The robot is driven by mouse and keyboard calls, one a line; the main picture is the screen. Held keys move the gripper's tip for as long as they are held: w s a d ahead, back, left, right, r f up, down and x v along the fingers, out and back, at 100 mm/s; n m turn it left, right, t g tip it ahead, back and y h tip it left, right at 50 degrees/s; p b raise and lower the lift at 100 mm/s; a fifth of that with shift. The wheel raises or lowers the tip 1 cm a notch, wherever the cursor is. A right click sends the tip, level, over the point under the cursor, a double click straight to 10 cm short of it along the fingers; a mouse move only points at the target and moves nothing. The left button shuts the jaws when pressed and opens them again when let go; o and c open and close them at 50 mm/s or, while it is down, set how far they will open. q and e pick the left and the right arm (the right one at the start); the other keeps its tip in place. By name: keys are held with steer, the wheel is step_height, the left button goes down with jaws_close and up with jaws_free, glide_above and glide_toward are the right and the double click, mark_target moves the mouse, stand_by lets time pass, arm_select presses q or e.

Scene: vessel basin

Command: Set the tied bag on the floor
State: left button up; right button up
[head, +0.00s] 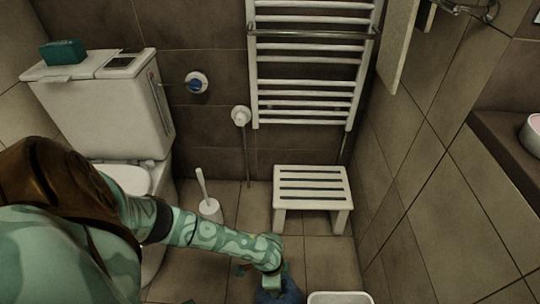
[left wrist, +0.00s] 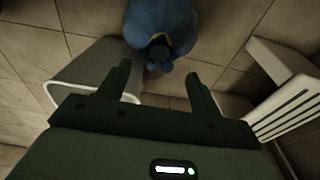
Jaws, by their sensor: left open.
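The tied bag (left wrist: 160,28) is blue with a dark, gathered neck and a yellowish tie. It stands over the tile floor beside the bin in the left wrist view; its underside is hidden, so I cannot tell its contact there. In the head view only part of the bag (head: 288,291) shows at the bottom edge. My left gripper (left wrist: 159,70) is open and empty, its two fingers apart, with the bag's neck beyond and roughly between their tips. In the head view the left gripper (head: 271,281) is just above the bag. My right gripper is not in view.
A white-rimmed bin (head: 340,298) stands right of the bag. A white slatted stool (head: 312,183) stands under the towel radiator (head: 310,75). A toilet brush (head: 208,205) and the toilet (head: 110,100) are at left. Tiled floor (head: 325,255) is clear before the stool.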

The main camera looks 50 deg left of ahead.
arm_select(q)
steer(key=shift+s+a+r+p, duration=0.1)
steer(key=shift+r+p, duration=0.3)
steer(key=shift+r, duration=0.45)
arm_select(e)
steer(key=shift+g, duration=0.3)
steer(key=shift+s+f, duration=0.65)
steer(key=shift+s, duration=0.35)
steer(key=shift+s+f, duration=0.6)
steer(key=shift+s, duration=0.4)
arm_select(q)
steer(key=s+d+f, duration=0.2)
steer(key=s, duration=0.7)
steer(key=s+d+f, duration=0.3)
steer(key=s, duration=0.5)
steer(key=s+a+g+y, duration=0.1)
steer(key=s+a, duration=0.2)
steer(key=s, duration=0.5)
steer(key=s+a+r+n+y, duration=0.1)
steer(key=s+a, duration=0.2)
steer(key=s, duration=0.6)
steer(key=shift+s+g+y, duration=0.25)
steer(key=shift+g+y, duration=0.05)
steer(key=shift+g, duration=0.1)
